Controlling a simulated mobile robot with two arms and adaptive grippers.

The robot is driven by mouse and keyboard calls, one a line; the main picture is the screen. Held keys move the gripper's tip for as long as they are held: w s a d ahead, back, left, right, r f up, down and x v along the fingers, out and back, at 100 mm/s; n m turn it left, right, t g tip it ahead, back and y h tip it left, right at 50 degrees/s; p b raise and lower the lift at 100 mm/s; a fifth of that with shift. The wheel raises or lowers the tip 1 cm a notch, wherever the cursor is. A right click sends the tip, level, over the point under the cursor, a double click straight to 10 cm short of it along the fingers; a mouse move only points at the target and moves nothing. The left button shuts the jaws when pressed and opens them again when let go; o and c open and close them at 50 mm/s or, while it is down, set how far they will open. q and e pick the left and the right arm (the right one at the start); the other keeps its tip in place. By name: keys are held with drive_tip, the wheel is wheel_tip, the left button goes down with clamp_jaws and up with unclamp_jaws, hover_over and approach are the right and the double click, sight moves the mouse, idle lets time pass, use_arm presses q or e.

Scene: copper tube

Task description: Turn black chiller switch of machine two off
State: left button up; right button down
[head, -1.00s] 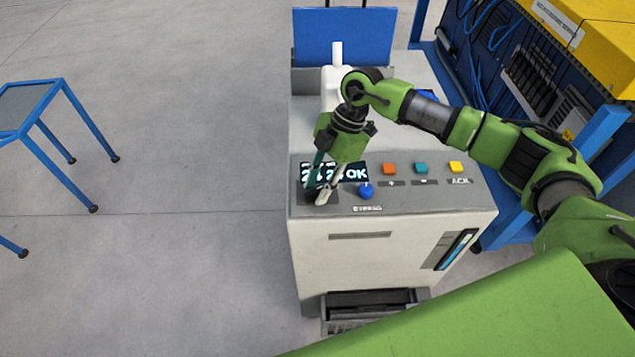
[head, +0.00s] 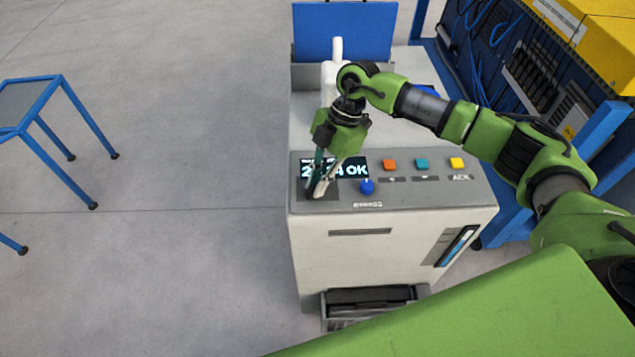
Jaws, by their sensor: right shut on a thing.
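The machine (head: 400,240) is a light grey cabinet with a sloping control panel (head: 430,190). My right gripper (head: 315,192) points down at the panel's left end, over a dark plate below the display (head: 355,170). Its fingers are shut on the black chiller switch, which they mostly hide; which way the switch is turned cannot be told. A blue knob (head: 367,187) is just right of the fingers. My left gripper is not in view.
Orange (head: 389,165), teal (head: 422,163) and yellow (head: 456,163) buttons line the panel's right part. A white bottle-like part (head: 335,75) stands behind my right gripper. A blue rack (head: 520,75) is at the right, a blue-framed table (head: 30,110) at the left, with clear floor between table and machine.

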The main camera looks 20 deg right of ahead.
drive_tip(key=n+g+b, duration=0.1)
drive_tip(key=n+b, duration=0.1)
drive_tip(key=n, duration=0.1)
drive_tip(key=n+h+b, duration=0.1)
drive_tip(key=n, duration=0.2)
drive_tip(key=shift+w+a+f+g+b, duration=0.1)
drive_tip(key=shift+w+a+g+b, duration=0.1)
drive_tip(key=shift+g+b, duration=0.2)
drive_tip(key=shift+n+g+h+b, duration=0.2)
drive_tip(key=shift+n+h+b, duration=0.4)
drive_tip(key=shift+n, duration=0.55)
drive_tip(key=shift+n+g+h+b, duration=0.2)
drive_tip(key=shift+n+h+b, duration=0.2)
drive_tip(key=shift+n+b, duration=0.6)
drive_tip(key=shift+n, duration=0.35)
drive_tip(key=c, duration=2.1)
unclamp_jaws()
drive_tip(key=shift+r, duration=0.2)
drive_tip(key=v, duration=1.1)
drive_tip(key=shift+w+r, duration=0.25)
drive_tip(key=shift+r, duration=0.1)
